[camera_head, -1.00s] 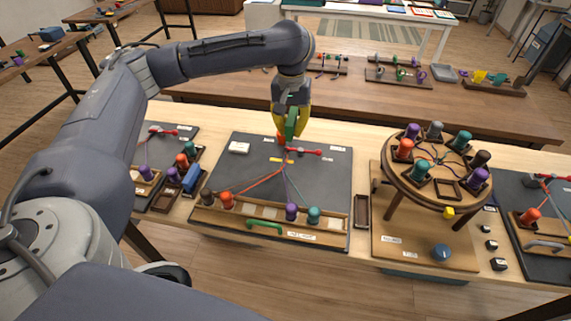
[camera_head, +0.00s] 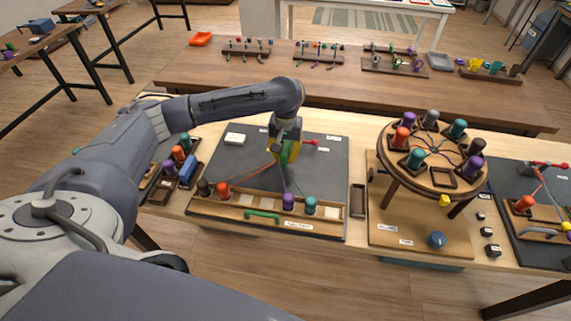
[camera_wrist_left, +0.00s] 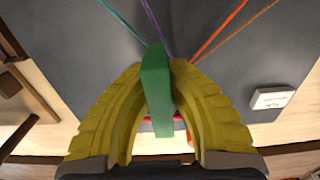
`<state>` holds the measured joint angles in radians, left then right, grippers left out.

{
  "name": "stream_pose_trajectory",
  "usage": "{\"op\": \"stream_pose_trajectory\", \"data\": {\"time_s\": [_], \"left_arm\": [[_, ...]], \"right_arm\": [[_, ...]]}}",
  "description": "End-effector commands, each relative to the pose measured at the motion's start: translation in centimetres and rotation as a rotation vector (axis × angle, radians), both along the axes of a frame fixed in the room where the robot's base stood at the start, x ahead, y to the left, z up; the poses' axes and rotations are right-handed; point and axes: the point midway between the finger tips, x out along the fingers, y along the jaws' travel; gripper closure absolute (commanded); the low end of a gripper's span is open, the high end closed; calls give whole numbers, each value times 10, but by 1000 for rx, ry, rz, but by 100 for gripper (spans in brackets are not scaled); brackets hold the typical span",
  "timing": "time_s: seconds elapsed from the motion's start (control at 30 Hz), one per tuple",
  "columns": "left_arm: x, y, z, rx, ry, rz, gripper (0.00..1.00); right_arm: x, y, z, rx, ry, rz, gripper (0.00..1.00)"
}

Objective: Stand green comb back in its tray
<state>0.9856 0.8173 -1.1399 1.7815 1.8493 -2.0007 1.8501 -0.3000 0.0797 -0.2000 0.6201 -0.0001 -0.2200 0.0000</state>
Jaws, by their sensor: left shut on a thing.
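The green comb (camera_wrist_left: 157,95) is a green bar held lengthwise between the yellow fingers of my left gripper (camera_wrist_left: 157,68) in the left wrist view. In the head view, my left gripper (camera_head: 285,148) hangs fingers down over the dark braiding mat (camera_head: 325,170), with the comb (camera_head: 284,153) between its fingers. I cannot tell whether the comb touches the mat or the cords. A narrow, dark brown tray (camera_head: 357,200) lies right of the mat and looks empty. I cannot tell for sure that it is the comb's tray. My right gripper is out of view.
Cords (camera_head: 250,178) fan over the mat to bobbins in a wooden rack (camera_head: 222,206) at its front edge. A white block (camera_head: 235,139) lies on the mat. A round braiding stand (camera_head: 391,174) with several bobbins rises on the right. A blue block (camera_head: 187,169) sits at left.

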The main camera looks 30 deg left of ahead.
Motion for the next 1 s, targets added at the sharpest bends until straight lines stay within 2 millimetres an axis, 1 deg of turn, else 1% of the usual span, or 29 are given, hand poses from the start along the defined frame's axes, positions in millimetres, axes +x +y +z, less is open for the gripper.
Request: {"op": "stream_pose_trajectory", "data": {"time_s": [0.33,0.5,0.6,1.0], "left_arm": [[0,-1,-16,-1,2,1,100],[-1,0,-36,-1,3,1,100],[0,0,-44,-2,2,1,100],[0,0,-48,0,0,0,100]], "right_arm": [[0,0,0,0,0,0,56],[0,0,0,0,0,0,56],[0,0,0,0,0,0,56],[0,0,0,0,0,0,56]]}}
